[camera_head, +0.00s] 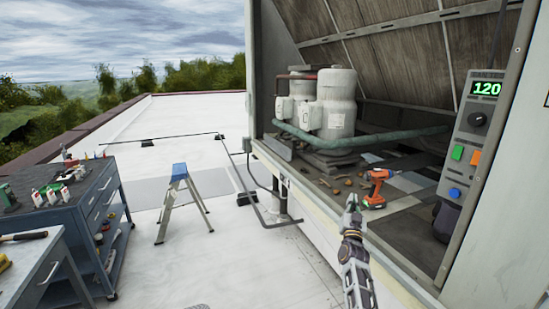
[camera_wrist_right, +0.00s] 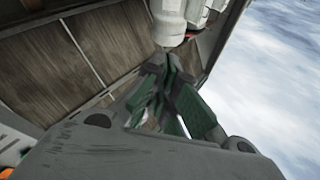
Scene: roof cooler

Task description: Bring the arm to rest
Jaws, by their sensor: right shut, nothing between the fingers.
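My right arm comes up from the bottom of the head view, in front of the open cooler housing (camera_head: 310,215). My right gripper (camera_head: 352,200) points up and away, near the housing's front ledge. Its fingers (camera_wrist_right: 168,85) are together and empty in the right wrist view. My left gripper is not in view. An orange drill (camera_head: 375,188) stands on the housing floor just right of the right gripper, and I cannot tell whether they touch.
White compressors (camera_head: 335,105) and a green pipe (camera_head: 375,141) are inside the housing. A control panel reading 120 (camera_head: 485,88) is at the right. A stepladder (camera_head: 180,185) and a tool cart (camera_head: 85,195) stand at the left. Open roof (camera_head: 250,265) lies between.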

